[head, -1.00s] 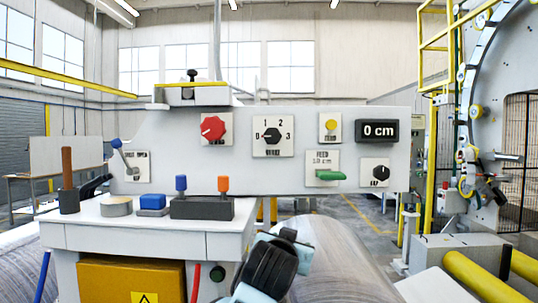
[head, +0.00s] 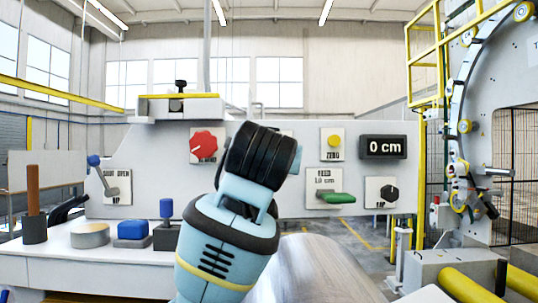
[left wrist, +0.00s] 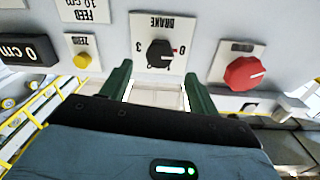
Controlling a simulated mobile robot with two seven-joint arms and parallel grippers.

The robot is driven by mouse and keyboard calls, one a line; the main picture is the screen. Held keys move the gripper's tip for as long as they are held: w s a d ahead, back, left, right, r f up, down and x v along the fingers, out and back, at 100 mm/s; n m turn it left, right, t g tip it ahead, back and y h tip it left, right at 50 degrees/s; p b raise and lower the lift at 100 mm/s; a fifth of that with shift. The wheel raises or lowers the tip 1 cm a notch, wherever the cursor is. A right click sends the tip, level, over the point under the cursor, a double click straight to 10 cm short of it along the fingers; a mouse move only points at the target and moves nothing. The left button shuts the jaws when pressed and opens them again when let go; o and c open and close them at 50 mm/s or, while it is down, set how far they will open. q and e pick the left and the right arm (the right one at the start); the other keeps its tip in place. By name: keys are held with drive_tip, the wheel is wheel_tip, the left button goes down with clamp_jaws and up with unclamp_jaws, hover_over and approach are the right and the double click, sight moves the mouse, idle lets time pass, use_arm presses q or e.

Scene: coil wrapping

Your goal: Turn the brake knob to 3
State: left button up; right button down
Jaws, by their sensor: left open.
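The brake knob (left wrist: 160,53) is a black knob on a white plate, seen upside down in the left wrist view, between the marks 3 and 0. Its pointer appears to face the 0. My left gripper (left wrist: 159,88) is open, its two green fingers pointing at the panel either side of the knob's line, apart from it. In the head view my left arm's blue and black wrist covers the brake knob, and the fingers are hidden. My right gripper is in neither view.
A red knob (head: 204,145) is beside the brake plate and also shows in the left wrist view (left wrist: 244,73). A yellow zero button (head: 334,141), a 0 cm display (head: 383,147), a green feed lever (head: 337,198) and a black knob (head: 389,193) are on the right.

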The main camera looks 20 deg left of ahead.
use_arm(q)
drive_tip(key=shift+x, duration=2.95)
drive_tip(key=shift+c, duration=0.4)
drive_tip(key=c, duration=0.9)
